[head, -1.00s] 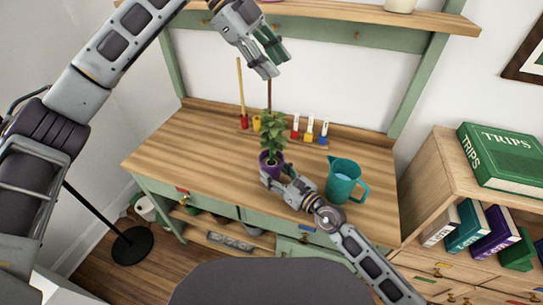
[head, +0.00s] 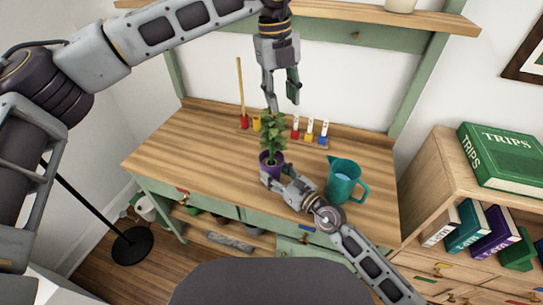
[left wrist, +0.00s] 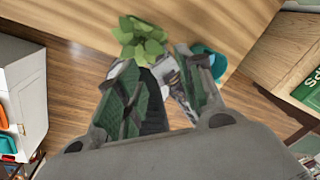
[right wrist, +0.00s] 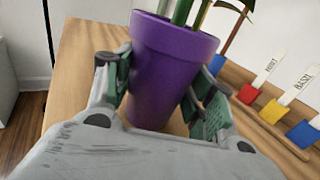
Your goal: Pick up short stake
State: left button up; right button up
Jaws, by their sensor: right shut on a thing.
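My left gripper (head: 283,104) is open and points down just above the leafy plant (head: 272,138). In the left wrist view its fingers (left wrist: 160,72) are apart, with the leaves (left wrist: 141,40) beyond them. The tall light stake (head: 241,90) stands upright in a red holder at the rack's left end. A thinner brown stake (right wrist: 236,28) shows behind the pot in the right wrist view, above a blue holder (right wrist: 216,64). In the head view it is hidden behind my left gripper and the leaves. My right gripper (head: 278,174) is shut on the purple pot (right wrist: 168,75).
The rack also holds white tags in red, yellow and blue holders (head: 309,136). A teal pitcher (head: 342,182) stands right of the pot, close to my right arm. A shelf (head: 330,17) runs above the bench. The bench's left side (head: 190,145) is clear.

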aim_at(271, 135)
pick_arm(q)
jog(key=shift+a+f+m+y, duration=0.25)
jog(key=shift+a+m, duration=0.15)
jog(key=shift+m, duration=0.95)
jog(key=shift+a+f+m+y, duration=0.25)
jog(key=shift+a+m, duration=0.2)
jog(key=shift+m, duration=0.85)
jog(key=shift+a+f+m+y, duration=0.25)
jog(key=shift+a+m, duration=0.15)
jog(key=shift+m, duration=0.95)
jog(key=shift+f, duration=0.1)
jog(key=shift+f, duration=3.3)
jog(key=shift+f, duration=2.6)
